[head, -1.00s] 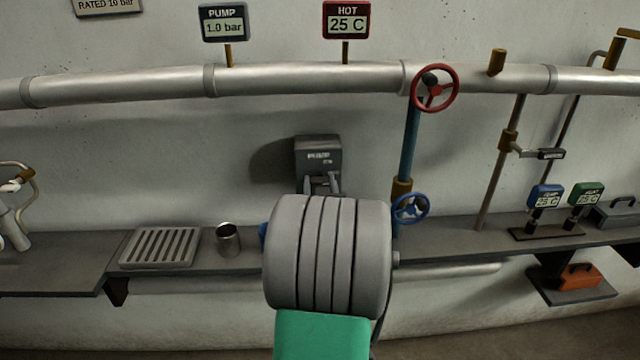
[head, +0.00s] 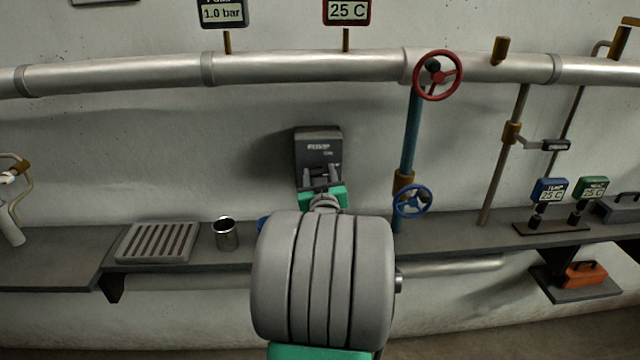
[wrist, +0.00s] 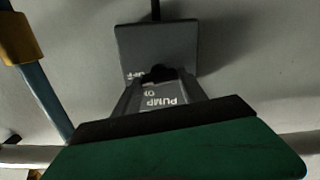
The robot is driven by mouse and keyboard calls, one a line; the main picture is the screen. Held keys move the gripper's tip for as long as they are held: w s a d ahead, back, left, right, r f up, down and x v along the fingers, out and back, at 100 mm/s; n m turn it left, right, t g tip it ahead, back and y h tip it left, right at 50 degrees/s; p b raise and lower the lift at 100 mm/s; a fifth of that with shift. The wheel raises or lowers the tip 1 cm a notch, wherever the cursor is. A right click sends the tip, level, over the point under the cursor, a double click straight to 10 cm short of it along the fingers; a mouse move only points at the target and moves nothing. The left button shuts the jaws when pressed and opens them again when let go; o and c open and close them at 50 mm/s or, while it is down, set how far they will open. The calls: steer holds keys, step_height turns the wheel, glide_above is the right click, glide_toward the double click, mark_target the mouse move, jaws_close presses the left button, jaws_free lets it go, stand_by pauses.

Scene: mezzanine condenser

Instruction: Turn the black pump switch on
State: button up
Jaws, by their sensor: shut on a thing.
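The grey pump box (head: 318,142), lettered PUMP, is fixed to the wall above the shelf. In the wrist view the box (wrist: 155,42) shows upside down, with the black pump switch (wrist: 159,73) low on its face. My gripper (head: 321,180) is at the lower part of the box. In the wrist view its two fingers (wrist: 160,80) reach in on both sides of the switch and are shut on it. In the head view the switch is hidden by my gripper.
A red handwheel (head: 437,75) sits on the wall pipe, and a blue handwheel (head: 412,201) is close to the right of my arm. A metal cup (head: 226,235) and a slotted tray (head: 158,242) stand on the shelf to the left. The wall around the box is clear.

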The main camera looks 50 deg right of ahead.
steer(key=n+b, duration=0.3)
steer(key=b, duration=0.2)
steer(key=n+b, duration=0.3)
steer(key=b, duration=0.2)
steer(key=n+b, duration=0.3)
steer(key=b, duration=0.2)
steer(key=shift+w+a+f+b, duration=0.1)
steer(key=shift+a+f+b, duration=0.05)
steer(key=shift+f+b, duration=0.2)
steer(key=shift+r+n+b, duration=0.1)
steer(key=shift+n+b, duration=0.5)
steer(key=shift+r, duration=0.15)
steer(key=o, duration=1.4)
steer(key=shift+c, duration=0.2)
